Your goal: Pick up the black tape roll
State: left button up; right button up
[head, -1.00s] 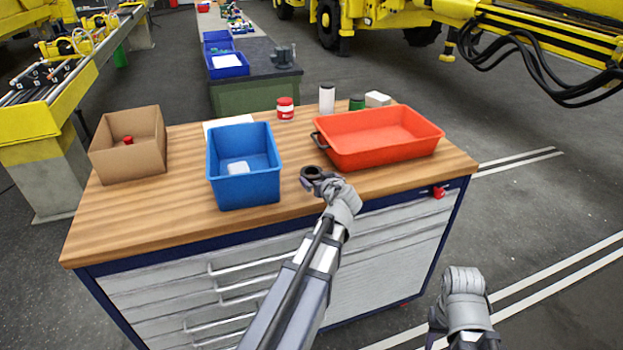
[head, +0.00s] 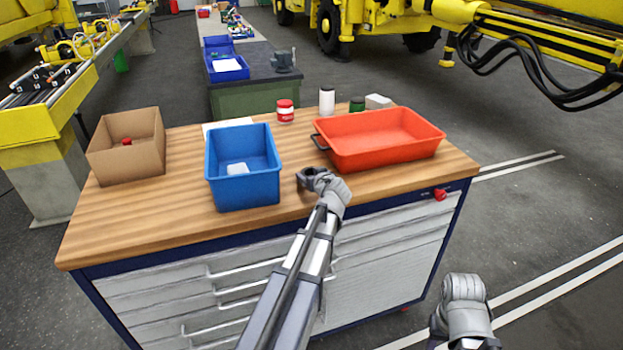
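My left gripper (head: 309,181) is at the front part of the wooden tabletop, between the blue bin and the red tray. A small dark rounded shape is at its fingertips. I cannot tell whether this is the black tape roll or only the dark fingers, nor whether they are open or shut. No black tape roll stands out clearly elsewhere on the table. My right gripper (head: 436,335) is low at the right, off the table's front side, mostly hidden behind its own grey wrist.
The blue bin (head: 243,193) holds a white item. The red tray (head: 383,154) is at the right. A cardboard box (head: 128,165) with a small red item is at the left. A red-and-white jar (head: 285,110), white cylinder (head: 327,101) and green can (head: 357,104) stand behind. The front-left tabletop is clear.

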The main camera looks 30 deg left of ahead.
pick_arm(q)
jog(key=c, duration=0.9)
jog(key=shift+r, duration=0.15)
jog(key=shift+r+p, duration=0.2)
jog(key=shift+p, duration=0.15)
grip_shut()
notch_tip(320, 180, up, 10)
jog(key=p, duration=0.9)
jog(key=shift+f, duration=0.25)
jog(key=shift+p, duration=0.3)
